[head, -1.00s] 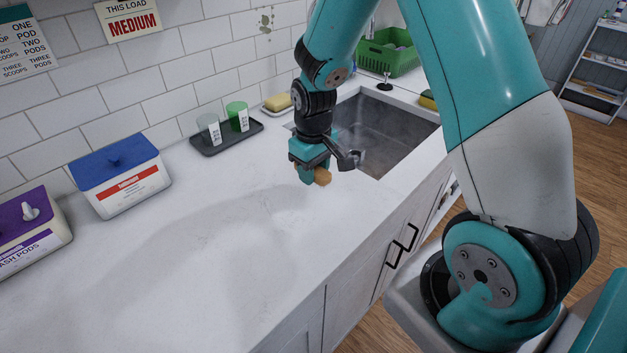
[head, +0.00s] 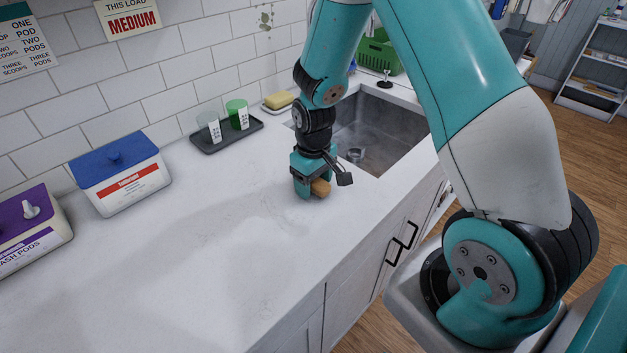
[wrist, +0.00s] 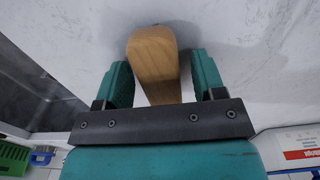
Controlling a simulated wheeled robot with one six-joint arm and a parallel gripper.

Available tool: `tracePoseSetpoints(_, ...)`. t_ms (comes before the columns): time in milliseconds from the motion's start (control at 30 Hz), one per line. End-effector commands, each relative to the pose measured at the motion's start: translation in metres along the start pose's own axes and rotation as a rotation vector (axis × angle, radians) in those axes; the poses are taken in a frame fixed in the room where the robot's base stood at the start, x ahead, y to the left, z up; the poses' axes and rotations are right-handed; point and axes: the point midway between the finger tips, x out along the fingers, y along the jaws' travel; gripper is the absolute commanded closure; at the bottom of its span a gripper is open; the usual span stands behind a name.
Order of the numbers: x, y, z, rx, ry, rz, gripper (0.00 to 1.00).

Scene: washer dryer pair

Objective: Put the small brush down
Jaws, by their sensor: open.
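The brush appears to rest on the counter (head: 215,230). Its bristles are hidden.
The sink (head: 375,130) is right of my gripper. A dark tray (head: 227,138) with two cups and a yellow sponge (head: 279,100) stand along the wall. A blue-lidded box (head: 120,175) and a purple-lidded box (head: 30,235) are at left. The counter's middle is clear.

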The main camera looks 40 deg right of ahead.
Motion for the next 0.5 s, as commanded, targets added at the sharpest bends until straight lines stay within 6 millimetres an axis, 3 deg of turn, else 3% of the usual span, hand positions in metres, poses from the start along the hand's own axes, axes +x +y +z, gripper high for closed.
tracePoseSetpoints(267, -0.022, 0.000, -0.001, 0.000, 0.004, 0.001, 0.37)
tracePoseSetpoints(500, -0.075, 0.000, -0.001, 0.000, 0.007, 0.002, 0.37)
